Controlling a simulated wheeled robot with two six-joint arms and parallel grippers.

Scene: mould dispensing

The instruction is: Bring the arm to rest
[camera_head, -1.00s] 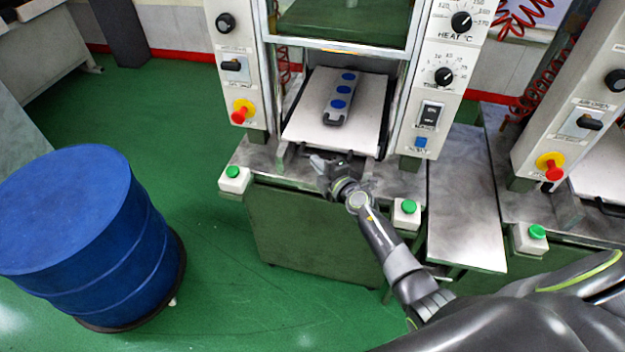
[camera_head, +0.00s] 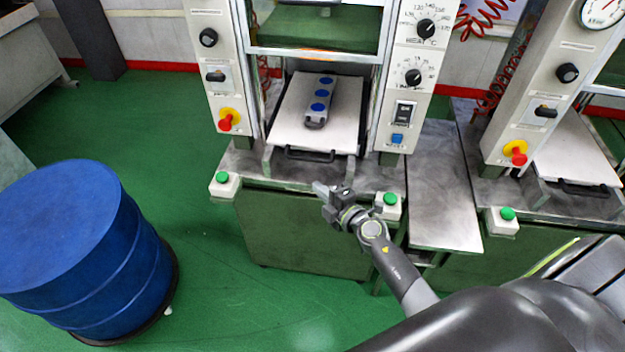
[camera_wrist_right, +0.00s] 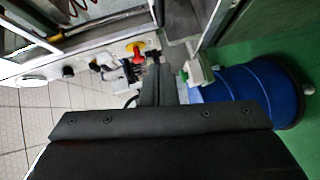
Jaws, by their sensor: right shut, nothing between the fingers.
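My right gripper (camera_head: 322,190) is shut and empty. It hangs in front of the middle press, a little below and in front of the black handle (camera_head: 309,155) of the white sliding plate (camera_head: 282,128), apart from it. In the right wrist view the gripper (camera_wrist_right: 157,70) is seen end on, with a dark wrist body filling the lower part. A grey mould (camera_head: 319,100) with blue round fills lies on the plate inside the press. My left gripper does not show.
A blue drum (camera_head: 90,255) stands on the green floor at left. Green push buttons sit at the bench's left (camera_head: 224,184) and right (camera_head: 390,205) front corners, the right one close to my arm. A second press (camera_head: 545,95) stands at right. Floor between drum and bench is free.

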